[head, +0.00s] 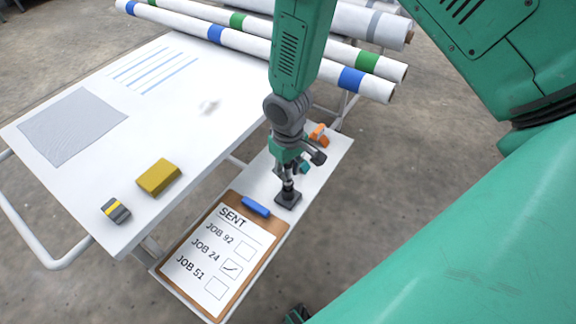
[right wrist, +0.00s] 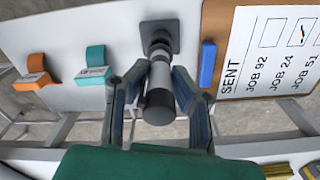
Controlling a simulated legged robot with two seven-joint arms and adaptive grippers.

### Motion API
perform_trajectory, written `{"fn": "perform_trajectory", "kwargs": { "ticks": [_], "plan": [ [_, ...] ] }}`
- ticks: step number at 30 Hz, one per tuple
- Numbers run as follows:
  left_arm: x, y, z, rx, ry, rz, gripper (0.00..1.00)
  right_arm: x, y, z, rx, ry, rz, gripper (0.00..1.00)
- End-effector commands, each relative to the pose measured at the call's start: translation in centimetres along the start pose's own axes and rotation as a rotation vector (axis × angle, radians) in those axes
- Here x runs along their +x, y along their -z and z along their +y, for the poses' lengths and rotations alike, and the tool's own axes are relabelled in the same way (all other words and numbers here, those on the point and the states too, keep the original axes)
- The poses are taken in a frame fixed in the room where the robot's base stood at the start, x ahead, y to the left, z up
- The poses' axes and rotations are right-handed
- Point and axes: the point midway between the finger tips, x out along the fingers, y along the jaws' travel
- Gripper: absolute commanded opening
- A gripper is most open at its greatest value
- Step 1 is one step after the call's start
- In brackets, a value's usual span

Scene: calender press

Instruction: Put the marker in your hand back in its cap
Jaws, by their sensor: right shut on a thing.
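My right gripper (right wrist: 160,90) is shut on the marker (right wrist: 159,100), a grey and black cylinder. Its two fingers press on the marker's sides in the right wrist view. In the head view the right gripper (head: 289,178) points down over a dark square base (head: 288,201) on the narrow white shelf. In the right wrist view the base (right wrist: 172,28) carries a dark round cap, in line with the marker's far end. The marker appears to meet the cap; I cannot tell how deep it sits.
A clipboard (head: 208,290) headed SENT has JOB 24 ticked; its blue clip (head: 256,206) lies close to the base. Orange (right wrist: 36,74) and teal (right wrist: 94,67) tape dispensers stand on the shelf's other side.

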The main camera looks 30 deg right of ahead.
Motion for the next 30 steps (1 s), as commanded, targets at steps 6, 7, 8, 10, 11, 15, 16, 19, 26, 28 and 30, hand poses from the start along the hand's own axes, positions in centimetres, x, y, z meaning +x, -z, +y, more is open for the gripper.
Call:
{"fn": "perform_trajectory", "kwargs": {
  "ticks": [6,7,8,10,11,15,16,19,26,28,30],
  "plan": [
    [0.3,0.0,0.0,0.000,0.000,0.000,0.40,0.5,0.0,0.0,0.000,0.000,0.000,0.00],
    [0.3,0.0,0.0,0.000,0.000,0.000,0.40,0.6,0.0,0.0,0.000,0.000,0.000,0.00],
    [0.4,0.0,0.0,0.000,0.000,0.000,0.40,0.6,0.0,0.0,0.000,0.000,0.000,0.00],
    [0.4,0.0,0.0,0.000,0.000,0.000,0.40,0.8,0.0,0.0,0.000,0.000,0.000,0.00],
    [0.5,0.0,0.0,0.000,0.000,0.000,0.40,0.8,0.0,0.0,0.000,0.000,0.000,0.00],
    [0.6,0.0,0.0,0.000,0.000,0.000,0.40,1.1,0.0,0.0,0.000,0.000,0.000,0.00],
    [0.7,0.0,0.0,0.000,0.000,0.000,0.40,1.2,0.0,0.0,0.000,0.000,0.000,0.00],
    [0.8,0.0,0.0,0.000,0.000,0.000,0.40,1.4,0.0,0.0,-0.001,0.000,0.000,0.00],
    [0.8,0.0,0.0,0.000,0.000,0.000,0.40,1.5,0.0,0.0,-0.001,0.000,0.000,0.43],
    [0.8,-0.1,0.0,0.000,0.000,0.000,0.40,1.5,0.0,0.0,0.000,0.000,0.000,0.43],
    [0.8,-0.1,0.0,0.000,0.000,0.000,0.40,1.5,0.0,0.0,0.000,0.000,0.000,0.43]
  ]
}}
